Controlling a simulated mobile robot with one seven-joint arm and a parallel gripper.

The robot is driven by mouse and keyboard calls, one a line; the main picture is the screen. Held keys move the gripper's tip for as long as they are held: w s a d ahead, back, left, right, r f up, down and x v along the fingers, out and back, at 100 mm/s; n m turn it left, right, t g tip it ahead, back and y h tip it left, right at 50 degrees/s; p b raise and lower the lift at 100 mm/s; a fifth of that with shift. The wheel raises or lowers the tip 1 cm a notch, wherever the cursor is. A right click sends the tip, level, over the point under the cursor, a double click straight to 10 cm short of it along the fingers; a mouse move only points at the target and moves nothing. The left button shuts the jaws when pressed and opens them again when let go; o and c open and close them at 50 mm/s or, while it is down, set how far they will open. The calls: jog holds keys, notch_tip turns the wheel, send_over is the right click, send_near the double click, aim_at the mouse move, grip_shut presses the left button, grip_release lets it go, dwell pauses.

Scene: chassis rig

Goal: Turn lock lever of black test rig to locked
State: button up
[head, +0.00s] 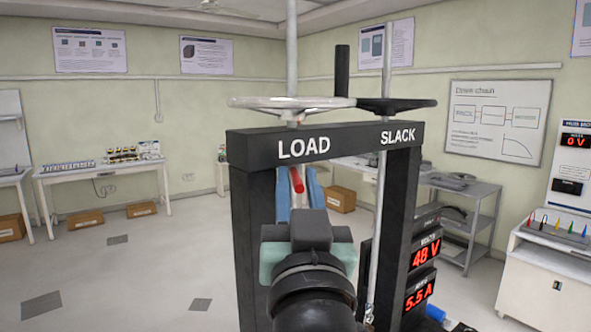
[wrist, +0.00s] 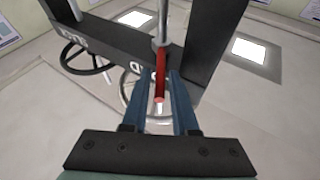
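The black test rig (head: 325,144) stands upright ahead, marked LOAD and SLACK on its crossbar; its crossbar also shows inverted in the wrist view (wrist: 110,45). A red lever (head: 297,181) hangs below the LOAD mark, on the silver rod; in the wrist view the red lever (wrist: 161,75) points toward the camera. My gripper (head: 298,186) is around the lever, with one blue finger on each side. In the wrist view the fingers (wrist: 160,84) look apart, with narrow gaps beside the lever. Contact is not visible. My wrist hides the lower rig.
A silver handwheel (head: 265,104) and a black handwheel (head: 408,104) sit above the crossbar. Displays reading 48 V and 5.5 A (head: 423,272) stand at the rig's right. A white cabinet (head: 545,283) is at far right. Open floor (head: 130,285) lies left.

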jog(key=shift+s+r, duration=0.2)
jog(key=shift+s, duration=0.2)
jog(key=shift+c, duration=0.4)
grip_shut()
jog(key=shift+f, duration=0.1)
dwell(0.5)
